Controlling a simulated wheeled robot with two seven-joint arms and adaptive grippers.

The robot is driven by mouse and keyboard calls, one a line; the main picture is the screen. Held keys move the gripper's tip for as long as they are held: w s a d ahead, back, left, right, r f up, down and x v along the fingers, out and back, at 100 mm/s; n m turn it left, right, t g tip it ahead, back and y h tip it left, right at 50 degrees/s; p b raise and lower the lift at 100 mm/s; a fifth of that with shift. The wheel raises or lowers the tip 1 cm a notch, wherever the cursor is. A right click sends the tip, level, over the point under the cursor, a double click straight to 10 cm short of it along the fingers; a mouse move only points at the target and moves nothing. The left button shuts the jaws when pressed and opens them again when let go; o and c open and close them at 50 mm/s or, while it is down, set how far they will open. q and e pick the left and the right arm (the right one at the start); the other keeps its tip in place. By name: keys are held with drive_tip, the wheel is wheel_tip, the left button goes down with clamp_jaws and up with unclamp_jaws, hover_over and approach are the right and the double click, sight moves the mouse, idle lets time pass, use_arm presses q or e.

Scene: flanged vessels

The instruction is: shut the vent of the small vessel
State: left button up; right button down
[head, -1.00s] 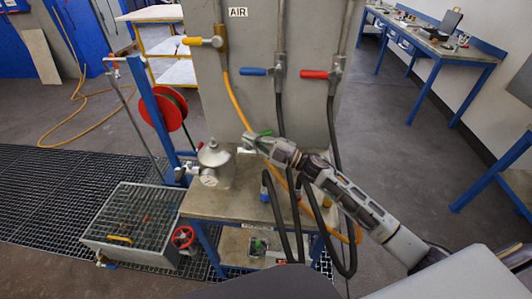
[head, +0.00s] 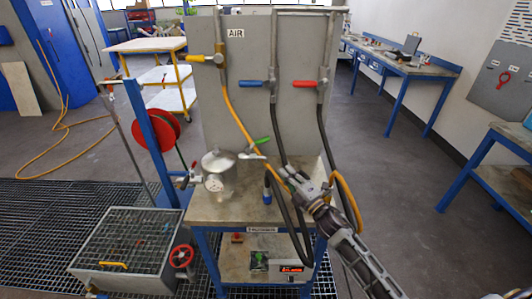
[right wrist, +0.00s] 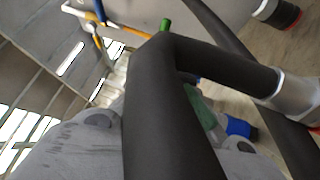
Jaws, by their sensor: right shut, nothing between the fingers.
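The small vessel (head: 217,172) is a grey metal pot with a domed lid and a round gauge, standing on the left of the bench top. A valve with a green handle (head: 262,141) sits at its upper right; the handle slants up to the right. A green tip (right wrist: 165,24) also shows in the right wrist view, behind a dark hose. My right gripper (head: 286,173) is shut and empty, to the right of the vessel and below the green handle, apart from both. In the right wrist view the dark hose hides much between its fingers. My left gripper is out of view.
Dark hoses (right wrist: 165,110) hang close in front of my right gripper. A yellow hose (head: 243,122) runs down from the panel (head: 248,55), which carries yellow, blue and red valve handles. A blue-collared hose end (head: 267,190) stands on the bench (head: 215,213). A red reel (head: 163,130) is at the left.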

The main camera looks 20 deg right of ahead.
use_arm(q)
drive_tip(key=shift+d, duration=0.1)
use_arm(e)
drive_tip(key=shift+w, duration=0.1)
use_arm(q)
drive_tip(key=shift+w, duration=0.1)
use_arm(e)
approach(261, 143)
drive_tip(key=shift+p+x, duration=0.75)
drive_tip(key=shift+x, duration=2.15)
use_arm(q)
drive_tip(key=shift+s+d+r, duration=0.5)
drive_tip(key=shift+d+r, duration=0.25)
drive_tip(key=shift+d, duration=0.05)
use_arm(e)
drive_tip(key=shift+w+a, duration=0.25)
drive_tip(key=shift+w, duration=0.3)
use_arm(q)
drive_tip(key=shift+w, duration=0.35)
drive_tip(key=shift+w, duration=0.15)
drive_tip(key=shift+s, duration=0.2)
use_arm(e)
drive_tip(key=shift+w+r+y, duration=0.1)
drive_tip(key=shift+w+y, duration=0.1)
drive_tip(key=shift+y, duration=0.1)
